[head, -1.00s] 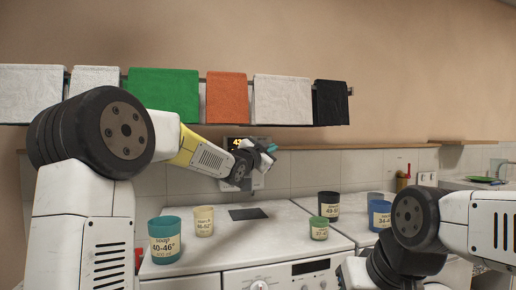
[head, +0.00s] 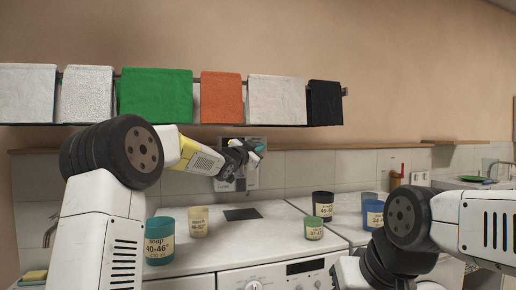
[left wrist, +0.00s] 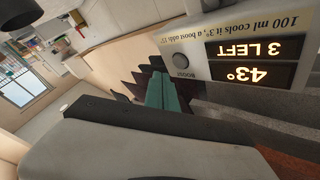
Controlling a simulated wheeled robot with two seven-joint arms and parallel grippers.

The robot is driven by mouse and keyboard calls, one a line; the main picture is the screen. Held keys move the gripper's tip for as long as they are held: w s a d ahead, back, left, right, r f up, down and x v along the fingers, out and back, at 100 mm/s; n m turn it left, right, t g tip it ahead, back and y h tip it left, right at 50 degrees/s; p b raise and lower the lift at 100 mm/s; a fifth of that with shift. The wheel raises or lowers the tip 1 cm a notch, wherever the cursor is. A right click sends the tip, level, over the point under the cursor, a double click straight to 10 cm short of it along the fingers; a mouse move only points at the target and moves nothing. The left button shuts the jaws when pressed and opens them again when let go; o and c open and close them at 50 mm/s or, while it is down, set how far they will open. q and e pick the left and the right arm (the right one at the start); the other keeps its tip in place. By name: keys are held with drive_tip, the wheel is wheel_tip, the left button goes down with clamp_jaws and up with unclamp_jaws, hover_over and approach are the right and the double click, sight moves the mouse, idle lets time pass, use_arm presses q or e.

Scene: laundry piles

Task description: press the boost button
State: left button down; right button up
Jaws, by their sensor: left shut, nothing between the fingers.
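The boost button (left wrist: 181,61) is a round grey knob on the pale wall panel (left wrist: 200,40), seen upside down in the left wrist view. Its BOOST label is beside it, and lit readouts (left wrist: 258,62) show "3 LEFT" and "43°". My left gripper (left wrist: 163,90) is shut and empty, its teal fingertips close to the button; I cannot tell whether they touch. In the head view the left gripper (head: 261,147) is in front of the panel (head: 251,181), hiding part of it. My right arm shows at the right, but its gripper is not in view.
Below the panel is a white worktop (head: 275,225) with a teal soap cup (head: 159,246), a cream cup (head: 198,223), a green cup (head: 313,229), a dark cup (head: 323,204) and a blue cup (head: 372,213). Towels (head: 155,96) hang from a rail above.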

use_arm(q)
drive_tip(key=shift+w+a, duration=0.25)
drive_tip(key=shift+w, duration=0.5)
drive_tip(key=shift+w, duration=0.1)
idle(1.5)
drive_tip(key=shift+w+a, duration=0.1)
drive_tip(key=shift+w, duration=0.15)
drive_tip(key=shift+w+a, duration=0.15)
drive_tip(key=shift+w, duration=0.2)
idle(0.6)
idle(0.4)
drive_tip(key=shift+s+d, duration=0.25)
drive_tip(key=shift+s, duration=0.5)
drive_tip(key=shift+s, duration=0.1)
drive_tip(key=shift+s+d, duration=0.25)
drive_tip(key=shift+s, duration=0.5)
drive_tip(key=shift+s+d, duration=0.3)
drive_tip(key=shift+s, duration=0.5)
drive_tip(key=shift+s+d, duration=0.25)
drive_tip(key=shift+s, duration=0.5)
